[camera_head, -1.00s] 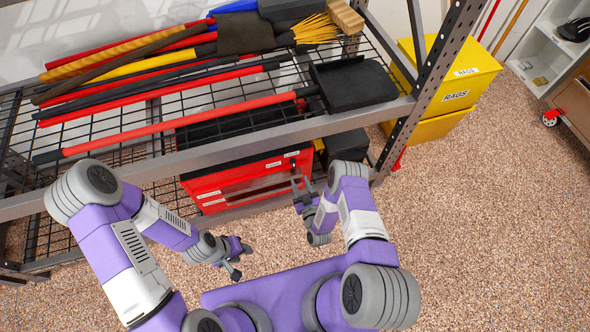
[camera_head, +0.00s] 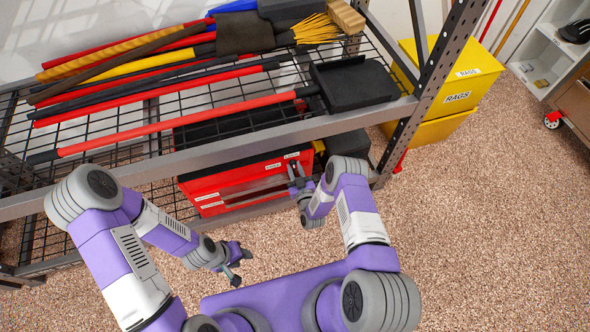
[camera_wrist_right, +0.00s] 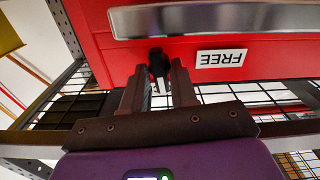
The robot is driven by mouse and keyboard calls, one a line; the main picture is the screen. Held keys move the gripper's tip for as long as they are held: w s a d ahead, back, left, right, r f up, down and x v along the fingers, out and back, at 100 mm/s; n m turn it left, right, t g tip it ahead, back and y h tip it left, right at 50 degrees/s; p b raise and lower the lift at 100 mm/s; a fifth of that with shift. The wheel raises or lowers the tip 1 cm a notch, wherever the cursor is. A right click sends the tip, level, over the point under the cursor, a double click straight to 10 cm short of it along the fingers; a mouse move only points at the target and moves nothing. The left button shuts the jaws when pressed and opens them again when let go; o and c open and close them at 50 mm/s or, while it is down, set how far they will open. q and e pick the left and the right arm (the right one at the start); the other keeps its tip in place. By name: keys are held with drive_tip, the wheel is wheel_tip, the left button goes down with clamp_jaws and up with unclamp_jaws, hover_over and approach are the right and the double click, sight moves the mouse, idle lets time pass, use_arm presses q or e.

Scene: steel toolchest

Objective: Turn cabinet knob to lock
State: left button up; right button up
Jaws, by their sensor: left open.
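The red steel toolchest (camera_head: 208,186) sits on the lower shelf. Its small black knob (camera_wrist_right: 158,66) shows in the right wrist view beside a white label reading FREE (camera_wrist_right: 221,58), which appears upside down there. A second white label (camera_head: 291,156) is near the chest's top right corner in the head view; its text is small. My right gripper (camera_head: 297,171) is at the chest's front right. In the wrist view its open fingers (camera_wrist_right: 158,72) are either side of the knob, with narrow gaps. My left gripper (camera_head: 241,266) is open and empty above the floor.
The rack's upper shelf edge (camera_head: 235,152) runs just above the chest. Brooms and other long-handled tools lie on that shelf. A rack post (camera_head: 411,115) stands right of the chest, with yellow RAGS bins (camera_head: 444,95) behind. The speckled floor is clear at right.

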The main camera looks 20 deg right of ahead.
clamp_jaws()
drive_tip(key=shift+m, duration=0.8)
drive_tip(key=shift+o, duration=1.8)
unclamp_jaws()
drive_tip(key=shift+s, duration=0.1)
drive_tip(key=s+p, duration=0.2)
drive_tip(key=s, duration=0.5)
drive_tip(key=shift+s+d+p, duration=0.15)
drive_tip(key=shift+s+p, duration=0.1)
drive_tip(key=shift+p, duration=0.05)
drive_tip(key=shift+w, duration=0.1)
